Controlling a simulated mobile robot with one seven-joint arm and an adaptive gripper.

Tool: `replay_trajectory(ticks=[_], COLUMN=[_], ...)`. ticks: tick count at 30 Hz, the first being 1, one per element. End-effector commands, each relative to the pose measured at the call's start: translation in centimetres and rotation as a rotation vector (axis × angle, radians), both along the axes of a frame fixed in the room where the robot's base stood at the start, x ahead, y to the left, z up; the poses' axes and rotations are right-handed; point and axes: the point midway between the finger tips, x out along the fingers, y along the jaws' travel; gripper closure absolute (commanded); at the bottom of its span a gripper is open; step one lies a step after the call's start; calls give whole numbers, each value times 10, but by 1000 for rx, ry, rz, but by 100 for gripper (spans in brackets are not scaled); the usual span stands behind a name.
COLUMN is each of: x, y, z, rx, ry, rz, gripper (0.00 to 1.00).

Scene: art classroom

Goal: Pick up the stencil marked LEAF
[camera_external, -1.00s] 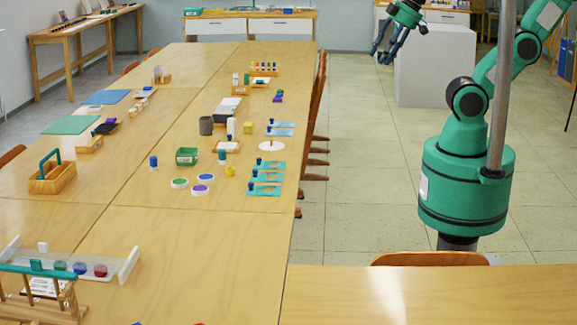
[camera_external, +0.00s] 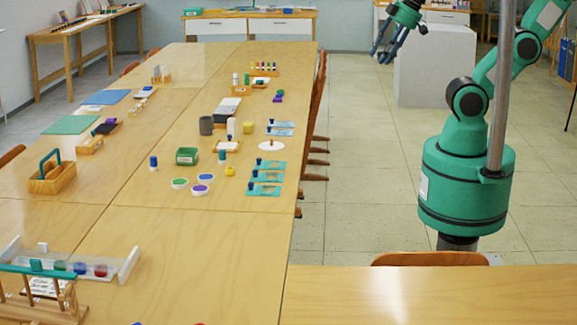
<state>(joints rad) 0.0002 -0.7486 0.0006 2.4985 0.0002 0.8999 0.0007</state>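Several flat teal stencils with blue knobs lie along the right edge of the long table. Three form a near group: a front stencil (camera_external: 264,190), a middle stencil (camera_external: 268,177) and a back stencil (camera_external: 272,166). Two more blue stencils, one (camera_external: 280,125) behind the other (camera_external: 279,133), lie farther back. Their markings are too small to read, so I cannot tell which is LEAF. My gripper (camera_external: 380,55) hangs in the air at the upper right, beyond the table's right edge and away from the stencils. Its dark fingers look spread, with nothing seen between them.
A white round disc (camera_external: 271,146) lies between the stencil groups. Chairs (camera_external: 316,120) line the table's right edge. A pale grey block (camera_external: 436,65) stands behind my arm.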

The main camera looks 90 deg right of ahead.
Motion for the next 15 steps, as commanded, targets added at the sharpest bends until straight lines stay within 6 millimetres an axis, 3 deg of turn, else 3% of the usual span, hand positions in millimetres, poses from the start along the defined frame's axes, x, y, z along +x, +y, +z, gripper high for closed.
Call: replay_trajectory(ticks=[8,15], x=[22,73], y=[-3,-11], z=[6,13], rx=[14,46], ry=[24,70], rz=[-31,-102], gripper=[62,62])
